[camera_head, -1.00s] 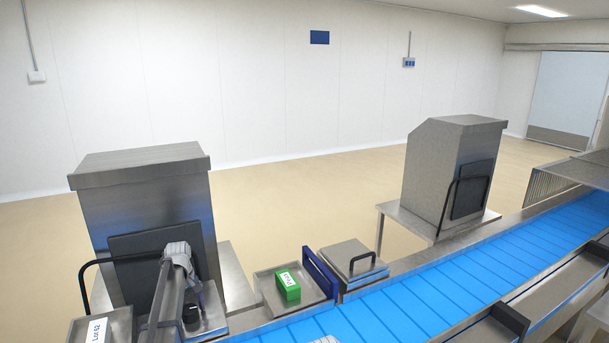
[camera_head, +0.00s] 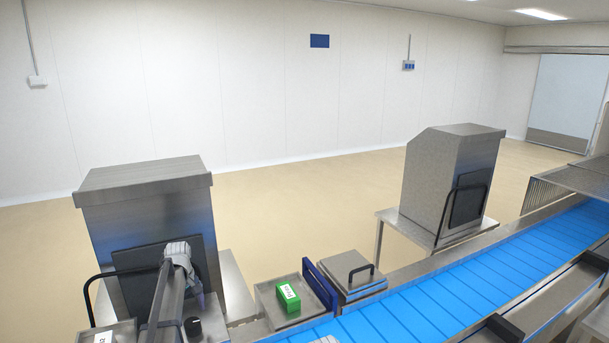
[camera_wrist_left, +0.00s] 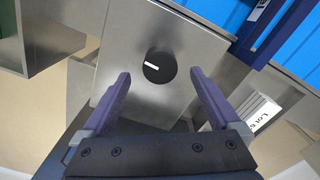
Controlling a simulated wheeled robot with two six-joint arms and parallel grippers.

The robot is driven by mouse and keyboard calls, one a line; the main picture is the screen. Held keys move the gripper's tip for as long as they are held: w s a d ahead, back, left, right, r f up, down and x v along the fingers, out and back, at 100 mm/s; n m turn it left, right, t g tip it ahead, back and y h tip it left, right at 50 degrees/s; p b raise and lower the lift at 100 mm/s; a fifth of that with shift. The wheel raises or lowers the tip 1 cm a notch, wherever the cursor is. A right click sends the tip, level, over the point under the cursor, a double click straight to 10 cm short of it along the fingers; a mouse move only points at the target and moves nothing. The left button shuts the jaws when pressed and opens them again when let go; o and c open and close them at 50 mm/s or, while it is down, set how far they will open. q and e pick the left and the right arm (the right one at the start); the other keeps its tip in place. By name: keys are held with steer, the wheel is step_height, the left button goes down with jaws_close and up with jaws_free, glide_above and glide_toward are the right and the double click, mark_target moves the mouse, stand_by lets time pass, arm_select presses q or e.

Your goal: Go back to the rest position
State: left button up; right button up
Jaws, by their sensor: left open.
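My left arm (camera_head: 168,298) comes in from the lower left, in front of the left steel machine (camera_head: 150,205). My left gripper (camera_wrist_left: 160,76) is open and empty in the left wrist view, its two purple fingers well apart. A round black knob with a white mark (camera_wrist_left: 159,67) shows between the fingertips, on a steel surface; I cannot tell the gap to it. The knob also shows in the head view (camera_head: 192,327), just below the gripper.
A tray (camera_head: 268,309) holds a green labelled block (camera_head: 287,297), beside a blue upright plate (camera_head: 319,286) and a lidded steel box (camera_head: 350,274). A blue conveyor (camera_head: 460,288) runs to the right. A second machine (camera_head: 445,180) stands beyond it. Bare floor lies behind.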

mark_target(191, 323)
arm_select(q)
step_height(191, 323, down, 6)
steer(key=b, duration=0.5)
steer(key=shift+f+b, duration=0.25)
steer(key=shift+b, duration=0.1)
steer(key=shift+r+m, duration=0.2)
steer(key=shift+m, duration=0.4)
steer(key=m, duration=0.7)
steer(key=shift+a+m, duration=0.15)
steer(key=shift+m, duration=0.25)
steer(key=m, duration=0.4)
steer(key=shift+a+m, duration=0.1)
steer(key=shift+m, duration=0.3)
steer(key=m, duration=0.4)
steer(key=shift+s, duration=0.1)
